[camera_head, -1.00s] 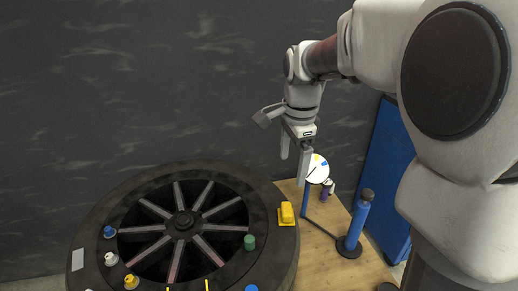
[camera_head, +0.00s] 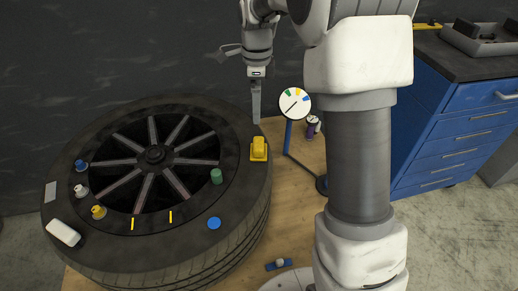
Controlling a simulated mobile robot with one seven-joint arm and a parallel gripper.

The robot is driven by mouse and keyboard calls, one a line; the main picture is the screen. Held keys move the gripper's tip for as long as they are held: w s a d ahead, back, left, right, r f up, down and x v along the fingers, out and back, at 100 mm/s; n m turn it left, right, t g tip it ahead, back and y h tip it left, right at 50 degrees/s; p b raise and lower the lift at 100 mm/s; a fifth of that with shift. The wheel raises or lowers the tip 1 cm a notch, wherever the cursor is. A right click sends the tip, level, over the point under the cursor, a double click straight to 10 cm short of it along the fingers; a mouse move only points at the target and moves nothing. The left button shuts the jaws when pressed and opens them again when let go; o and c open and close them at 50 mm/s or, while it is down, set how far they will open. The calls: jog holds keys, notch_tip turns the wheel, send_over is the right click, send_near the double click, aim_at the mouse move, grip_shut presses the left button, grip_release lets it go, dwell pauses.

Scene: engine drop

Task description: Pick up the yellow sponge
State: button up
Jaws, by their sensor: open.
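A small yellow block (camera_head: 259,147), which looks like the sponge, lies on a flat yellow patch on the right side of the big black tyre (camera_head: 120,258). My gripper (camera_head: 256,119) points down just above and behind the block in the picture. It is seen nearly edge-on, so its fingers overlap and the gap between them is hidden. It is open and holds nothing. The fingertips appear apart from the block, though the exact height between them is hard to judge.
A round white dial (camera_head: 294,104) on a blue stand rises just right of my gripper. Small coloured caps, a green cylinder (camera_head: 216,176), a blue disc (camera_head: 214,223) and a white block (camera_head: 63,233) sit on the tyre. A blue drawer cabinet (camera_head: 455,130) stands at right.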

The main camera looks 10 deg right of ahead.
aim_at(259, 143)
notch_tip(259, 143, down, 10)
jog(key=shift+f+b, duration=0.15)
jog(key=shift+b, duration=0.95)
jog(key=f+b, duration=0.1)
jog(key=f, duration=0.4)
jog(key=shift+s+d+f+b, duration=0.15)
jog(key=shift+s+b, duration=0.05)
jog(key=shift+b, duration=0.2)
jog(key=c, duration=1)
jog(key=shift+c, duration=0.2)
notch_tip(259, 143, up, 5)
jog(key=shift+f+p, duration=0.2)
jog(key=shift+p, duration=0.65)
jog(key=s+d+r+p, duration=0.1)
jog(key=s+d+r, duration=0.4)
jog(key=s, duration=0.5)
jog(key=shift+s+d+r+p, duration=0.15)
jog(key=shift+s+r+p, duration=0.2)
jog(key=shift+r, duration=0.45)
jog(key=shift+w, duration=0.15)
